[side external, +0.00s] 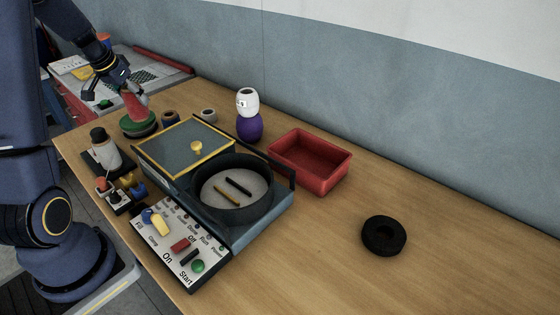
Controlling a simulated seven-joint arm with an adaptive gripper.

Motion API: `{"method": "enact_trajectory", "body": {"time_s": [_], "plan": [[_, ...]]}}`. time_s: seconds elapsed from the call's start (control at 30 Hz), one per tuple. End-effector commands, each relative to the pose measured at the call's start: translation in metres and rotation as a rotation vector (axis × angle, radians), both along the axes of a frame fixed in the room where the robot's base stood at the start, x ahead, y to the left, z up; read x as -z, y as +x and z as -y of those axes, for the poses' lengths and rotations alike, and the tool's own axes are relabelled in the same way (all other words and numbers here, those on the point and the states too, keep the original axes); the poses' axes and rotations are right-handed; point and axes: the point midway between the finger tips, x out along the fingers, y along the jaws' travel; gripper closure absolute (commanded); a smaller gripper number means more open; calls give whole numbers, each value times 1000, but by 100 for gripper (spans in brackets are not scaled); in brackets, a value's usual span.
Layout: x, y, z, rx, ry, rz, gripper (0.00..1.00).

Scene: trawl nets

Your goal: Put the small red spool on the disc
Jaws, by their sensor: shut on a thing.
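The small red spool (135,106) is a tapered red piece at the back left of the wooden table. My gripper (142,98) is at its upper right side and shut on it. A round green disc (139,128) with a dark edge lies directly below the spool. The spool's lower end overlaps the disc in the picture, and I cannot tell whether it rests on it or hangs just above. The far side of the spool and part of the disc are hidden.
Small ring-like pieces (170,118) stand right of the disc. A yellow-framed lid (165,157), a round dark pan (206,201) and a control panel (165,243) fill the front. A bottle (105,152) stands left. A red tray (335,178) and black ring (383,251) lie right.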

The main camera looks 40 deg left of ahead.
Motion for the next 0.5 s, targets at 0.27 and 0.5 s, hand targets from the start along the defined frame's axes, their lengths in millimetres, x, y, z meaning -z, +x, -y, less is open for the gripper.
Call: {"method": "enact_trajectory", "body": {"time_s": [0.27, 0.5], "plan": [[-65, 1, -1, 0, 3, 3, 78], [-79, 20, 20, 61, -2, 0, 78]]}}
